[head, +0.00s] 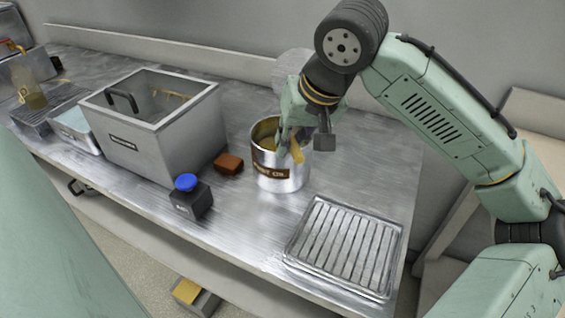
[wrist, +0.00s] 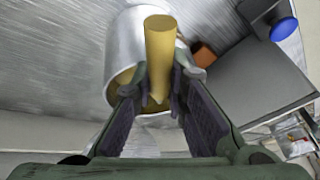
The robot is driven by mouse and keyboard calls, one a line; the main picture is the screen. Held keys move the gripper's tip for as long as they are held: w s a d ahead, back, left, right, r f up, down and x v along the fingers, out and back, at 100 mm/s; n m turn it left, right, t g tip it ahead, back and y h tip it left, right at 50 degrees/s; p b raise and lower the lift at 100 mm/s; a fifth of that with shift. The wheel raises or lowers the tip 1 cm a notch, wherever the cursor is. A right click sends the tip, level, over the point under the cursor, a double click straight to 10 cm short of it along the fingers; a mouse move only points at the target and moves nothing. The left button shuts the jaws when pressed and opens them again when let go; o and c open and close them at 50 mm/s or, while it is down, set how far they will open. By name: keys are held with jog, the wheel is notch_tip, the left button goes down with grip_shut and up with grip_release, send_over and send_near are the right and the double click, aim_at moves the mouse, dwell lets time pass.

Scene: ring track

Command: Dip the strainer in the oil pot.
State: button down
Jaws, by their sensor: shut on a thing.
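The oil pot (head: 281,181) is a shiny metal can with a brown label, upright on the steel counter. It also shows in the wrist view (wrist: 122,50), with a yellowish inside. My gripper (head: 291,143) is over the pot's rim, shut on a yellow rod (wrist: 160,50) that looks like the strainer's handle. The rod (head: 297,152) slants in front of the pot's opening. A pale, see-through round shape (head: 292,66) behind my gripper may be the strainer's mesh. My gripper hides where rod and mesh join, and I cannot tell whether any part is in the oil.
A steel fryer box (head: 165,135) with a black handle stands left. A slatted tray (head: 345,246) is at the front right. A bottle (head: 32,95) stands far left.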

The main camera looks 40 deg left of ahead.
jog(key=shift+r, duration=0.15)
notch_tip(320, 180, up, 12)
jog(key=p, duration=1.2)
jog(key=shift+r, duration=0.25)
dwell(1.2)
notch_tip(320, 180, up, 4)
jog(key=p, duration=0.3)
jog(key=shift+f, duration=0.1)
dwell(0.6)
